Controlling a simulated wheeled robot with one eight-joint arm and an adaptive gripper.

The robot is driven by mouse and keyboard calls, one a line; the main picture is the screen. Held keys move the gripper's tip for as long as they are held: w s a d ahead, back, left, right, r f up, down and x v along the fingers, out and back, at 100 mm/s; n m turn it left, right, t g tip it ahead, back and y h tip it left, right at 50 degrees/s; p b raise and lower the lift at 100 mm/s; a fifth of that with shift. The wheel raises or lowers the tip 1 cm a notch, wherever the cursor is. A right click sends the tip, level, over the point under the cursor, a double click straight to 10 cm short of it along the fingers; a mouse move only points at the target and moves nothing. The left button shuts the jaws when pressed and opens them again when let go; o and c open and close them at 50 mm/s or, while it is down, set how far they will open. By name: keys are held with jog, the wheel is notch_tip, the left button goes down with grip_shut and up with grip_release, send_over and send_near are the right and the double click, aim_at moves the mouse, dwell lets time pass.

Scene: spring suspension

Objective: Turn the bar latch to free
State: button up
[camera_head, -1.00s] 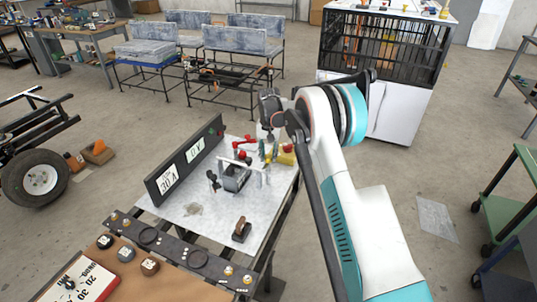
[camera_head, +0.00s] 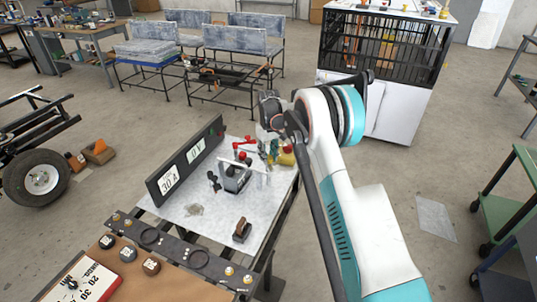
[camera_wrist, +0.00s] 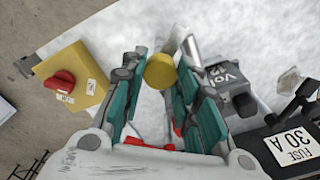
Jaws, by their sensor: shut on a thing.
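My gripper (camera_wrist: 163,75) has its two teal-padded fingers closed around a round yellow knob (camera_wrist: 160,71), which I take to be the bar latch's handle. In the head view my gripper (camera_head: 271,150) reaches down over the back right of the white worktop, beside a yellow box. A grey device (camera_head: 234,180) with a pale frame stands just left of it. It also shows in the wrist view (camera_wrist: 232,78), right of the fingers. The latch's bar is mostly hidden by my fingers, so its angle is unclear.
A yellow box with a red rotary knob (camera_wrist: 64,80) stands close to my left finger. A black panel (camera_head: 185,160) reading 30 A and 0 V lines the worktop's left edge. A brown block (camera_head: 242,229) sits at the front. The worktop's front left is mostly clear.

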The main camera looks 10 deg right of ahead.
jog(key=n, duration=0.5)
jog(key=shift+n+p, duration=0.3)
jog(key=shift+n, duration=2.3)
jog(key=o, duration=1.1)
jog(key=shift+c, duration=0.2)
notch_tip(320, 180, up, 12)
